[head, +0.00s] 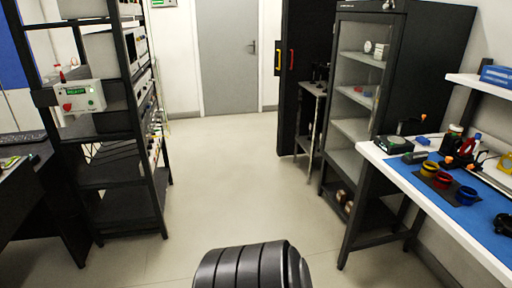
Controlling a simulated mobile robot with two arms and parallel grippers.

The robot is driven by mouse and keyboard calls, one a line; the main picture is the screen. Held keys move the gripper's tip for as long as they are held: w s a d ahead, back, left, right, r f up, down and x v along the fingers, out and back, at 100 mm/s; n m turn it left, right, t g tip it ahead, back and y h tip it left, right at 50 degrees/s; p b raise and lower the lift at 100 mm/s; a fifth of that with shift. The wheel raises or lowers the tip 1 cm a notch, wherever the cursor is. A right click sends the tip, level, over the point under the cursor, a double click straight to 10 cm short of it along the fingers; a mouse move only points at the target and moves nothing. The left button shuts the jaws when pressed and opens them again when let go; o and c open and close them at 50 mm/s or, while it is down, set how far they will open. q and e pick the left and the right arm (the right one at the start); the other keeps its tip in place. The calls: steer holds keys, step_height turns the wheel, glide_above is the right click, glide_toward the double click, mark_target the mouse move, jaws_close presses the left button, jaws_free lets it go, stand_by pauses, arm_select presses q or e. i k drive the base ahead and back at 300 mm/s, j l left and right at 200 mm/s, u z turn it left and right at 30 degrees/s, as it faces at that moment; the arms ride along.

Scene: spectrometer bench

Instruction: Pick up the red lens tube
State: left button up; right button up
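Neither of my grippers shows in the head view.
The white-edged workbench (428,206) fills the right side. A glass-fronted cabinet (357,127) stands behind it. A black rack (124,187) with instruments stands left. The floor (225,185) between is clear up to a grey door (226,60).

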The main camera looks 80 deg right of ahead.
mark_target(440, 182)
steer(key=z, duration=4.15)
